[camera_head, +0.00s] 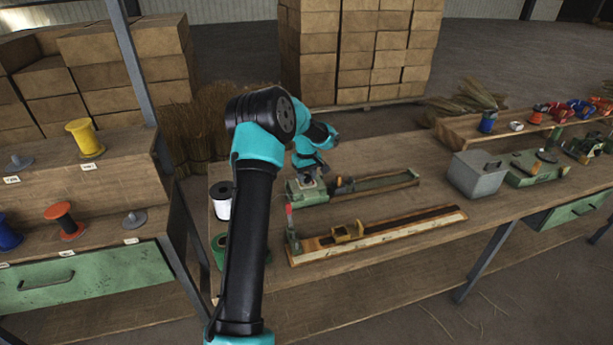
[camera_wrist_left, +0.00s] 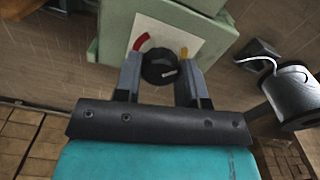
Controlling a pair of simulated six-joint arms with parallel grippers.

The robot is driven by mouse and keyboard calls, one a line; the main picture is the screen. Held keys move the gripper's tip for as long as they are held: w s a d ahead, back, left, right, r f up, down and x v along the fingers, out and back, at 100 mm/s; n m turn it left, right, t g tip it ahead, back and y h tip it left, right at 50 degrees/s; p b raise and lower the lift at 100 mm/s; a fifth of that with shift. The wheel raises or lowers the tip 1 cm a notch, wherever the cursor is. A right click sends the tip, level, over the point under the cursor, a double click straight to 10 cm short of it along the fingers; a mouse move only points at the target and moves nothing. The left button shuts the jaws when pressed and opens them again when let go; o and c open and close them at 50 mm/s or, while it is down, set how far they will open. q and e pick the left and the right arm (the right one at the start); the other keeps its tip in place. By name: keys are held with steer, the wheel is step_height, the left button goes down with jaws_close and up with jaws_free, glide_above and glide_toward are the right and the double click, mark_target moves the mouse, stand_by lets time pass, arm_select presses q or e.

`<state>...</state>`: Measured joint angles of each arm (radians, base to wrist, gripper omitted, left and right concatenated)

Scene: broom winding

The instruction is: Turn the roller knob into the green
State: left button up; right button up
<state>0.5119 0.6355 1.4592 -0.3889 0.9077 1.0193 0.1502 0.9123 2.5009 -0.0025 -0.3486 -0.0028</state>
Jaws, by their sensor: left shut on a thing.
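The round black roller knob (camera_wrist_left: 158,64) sits on a white dial plate (camera_wrist_left: 185,34) on a green housing (camera_wrist_left: 112,30) in the left wrist view. A red arc shows at the plate's left and a yellow mark at its right; no green segment can be made out. A pale pointer line on the knob points to the lower right. My left gripper (camera_wrist_left: 159,70) is shut on the knob, one finger on each side. In the head view my left gripper (camera_head: 309,174) is at the green roller device (camera_head: 306,193), and the knob is hidden. My right gripper is not in view.
A wooden fixture with a red-tipped lever (camera_head: 375,233) lies in front of the device. A grey metal box (camera_head: 478,175) stands at right.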

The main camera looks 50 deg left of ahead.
arm_select(q)
steer(key=c, duration=0.3)
steer(key=shift+m, duration=0.5)
steer(key=m, duration=0.4)
steer(key=shift+m, duration=0.3)
steer(key=m, duration=0.3)
steer(key=shift+m, duration=0.3)
steer(key=m, duration=0.4)
steer(key=shift+m, duration=0.3)
steer(key=m, duration=1.3)
steer(key=shift+a, duration=0.1)
